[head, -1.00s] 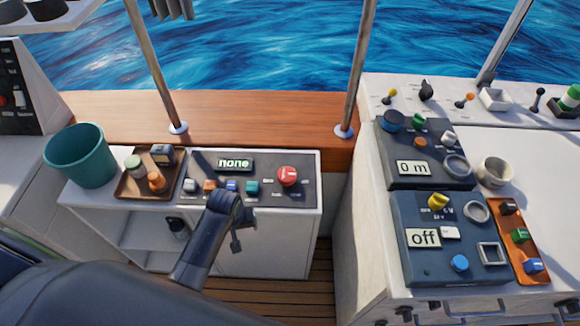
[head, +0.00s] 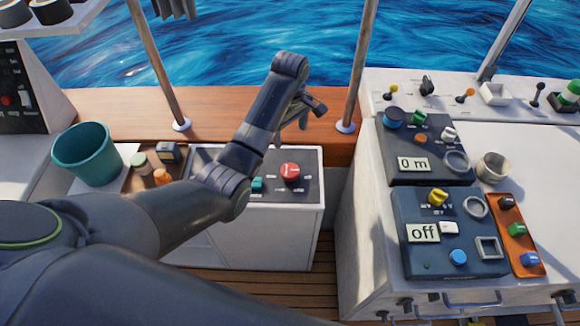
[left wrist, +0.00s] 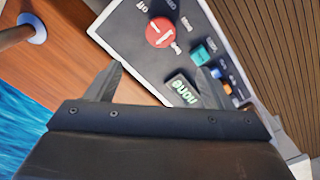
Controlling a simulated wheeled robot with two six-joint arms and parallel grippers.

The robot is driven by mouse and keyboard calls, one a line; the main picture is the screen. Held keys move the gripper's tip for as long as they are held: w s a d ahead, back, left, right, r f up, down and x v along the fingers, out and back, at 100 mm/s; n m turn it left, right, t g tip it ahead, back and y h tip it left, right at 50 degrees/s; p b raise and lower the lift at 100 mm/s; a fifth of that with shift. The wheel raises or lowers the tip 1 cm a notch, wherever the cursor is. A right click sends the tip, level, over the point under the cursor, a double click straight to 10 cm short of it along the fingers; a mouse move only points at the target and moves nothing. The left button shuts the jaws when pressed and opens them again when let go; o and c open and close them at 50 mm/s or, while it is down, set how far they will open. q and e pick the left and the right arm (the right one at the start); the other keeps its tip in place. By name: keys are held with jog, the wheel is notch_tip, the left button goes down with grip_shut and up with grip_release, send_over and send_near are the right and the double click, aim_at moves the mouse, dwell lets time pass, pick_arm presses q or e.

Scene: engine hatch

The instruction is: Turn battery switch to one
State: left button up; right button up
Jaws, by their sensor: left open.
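A round red rotary switch (head: 290,172) sits at the right of a dark panel (head: 305,191) on the white cabinet. In the left wrist view the red switch (left wrist: 161,31) shows a white mark on its face, ahead of my fingers. The panel's display (left wrist: 181,92) reads "none"; my arm hides it in the head view. My left gripper (head: 308,108) is raised above and behind the panel, apart from the switch. In the left wrist view its two fingers (left wrist: 160,72) are spread and empty. My right gripper is not in view.
A teal knob (head: 257,184) sits left of the switch. A teal bucket (head: 86,155) and a brown tray (head: 128,184) stand at the left. Metal posts (head: 360,65) rise from the wooden ledge (head: 225,117). A white console (head: 535,155) with other panels is at the right.

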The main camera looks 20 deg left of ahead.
aim_at(290, 170)
pick_arm(q)
notch_tip(290, 170, down, 15)
jog(key=shift+f, duration=0.15)
jog(key=shift+f+b, duration=0.3)
jog(key=shift+f, duration=0.45)
jog(key=shift+c, duration=0.4)
jog(key=c, duration=0.9)
